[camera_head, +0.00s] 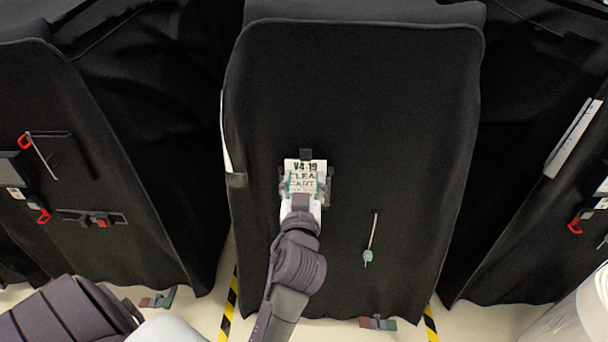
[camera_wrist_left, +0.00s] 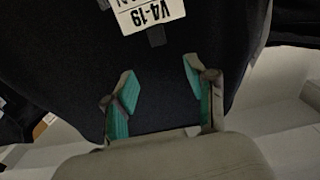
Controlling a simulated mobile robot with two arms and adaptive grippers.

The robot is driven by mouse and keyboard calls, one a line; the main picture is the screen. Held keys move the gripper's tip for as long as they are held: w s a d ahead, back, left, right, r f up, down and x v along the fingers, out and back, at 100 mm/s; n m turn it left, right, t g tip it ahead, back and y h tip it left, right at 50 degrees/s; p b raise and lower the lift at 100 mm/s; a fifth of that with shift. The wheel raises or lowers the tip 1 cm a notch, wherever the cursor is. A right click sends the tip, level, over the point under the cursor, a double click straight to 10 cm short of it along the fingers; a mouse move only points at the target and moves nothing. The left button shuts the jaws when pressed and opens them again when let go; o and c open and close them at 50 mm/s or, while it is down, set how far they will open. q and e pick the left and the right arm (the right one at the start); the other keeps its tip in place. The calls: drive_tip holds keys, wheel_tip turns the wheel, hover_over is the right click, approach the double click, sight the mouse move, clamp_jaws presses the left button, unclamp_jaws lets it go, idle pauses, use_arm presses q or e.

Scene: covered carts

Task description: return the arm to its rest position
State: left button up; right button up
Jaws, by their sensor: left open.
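My left gripper (camera_head: 304,184) is in front of the middle black covered cart (camera_head: 400,110), over the lower part of a white label (camera_head: 305,166) that reads "V4-19" and "CLEA… CART". In the left wrist view the gripper (camera_wrist_left: 160,80) is open, with green-padded fingers apart and nothing between them. There the label (camera_wrist_left: 150,12) shows at the top edge, beyond the fingertips. The left arm (camera_head: 290,275) reaches up from the bottom of the head view. My right gripper is in neither view.
A thin rod with a teal end (camera_head: 368,255) hangs on the same cover, right of the arm. Covered carts stand close on both sides, with red-handled fittings (camera_head: 25,141) on the left one. Yellow-black floor tape (camera_head: 229,308) runs beside the middle cart.

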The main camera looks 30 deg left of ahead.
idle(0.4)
use_arm(q)
drive_tip(key=w+d+f+m+g+h, duration=0.1)
drive_tip(key=d+f+m+h, duration=0.25)
drive_tip(key=f, duration=0.75)
drive_tip(key=w+d+f+m+g+h, duration=0.1)
drive_tip(key=d+f+m+h, duration=0.2)
drive_tip(key=f, duration=0.9)
drive_tip(key=s+d+f+g+h, duration=0.15)
drive_tip(key=s+f, duration=0.25)
drive_tip(key=f, duration=0.5)
drive_tip(key=s+d+f+g, duration=0.2)
drive_tip(key=s+d+f, duration=0.1)
drive_tip(key=f, duration=0.5)
drive_tip(key=s+d+f+m+g+h, duration=0.15)
drive_tip(key=s+f+g, duration=0.25)
drive_tip(key=s+f, duration=1)
drive_tip(key=s+a+f+g, duration=0.1)
drive_tip(key=s+f, duration=0.2)
drive_tip(key=s, duration=0.5)
drive_tip(key=s+a+f+g, duration=0.2)
drive_tip(key=s+f, duration=0.1)
drive_tip(key=s, duration=0.4)
drive_tip(key=s+a+f+g, duration=0.1)
drive_tip(key=s+f, duration=0.2)
drive_tip(key=s, duration=0.5)
drive_tip(key=shift+s+a+f+m+g, duration=0.3)
drive_tip(key=shift+s+a+m+g, duration=0.05)
drive_tip(key=shift+m, duration=0.05)
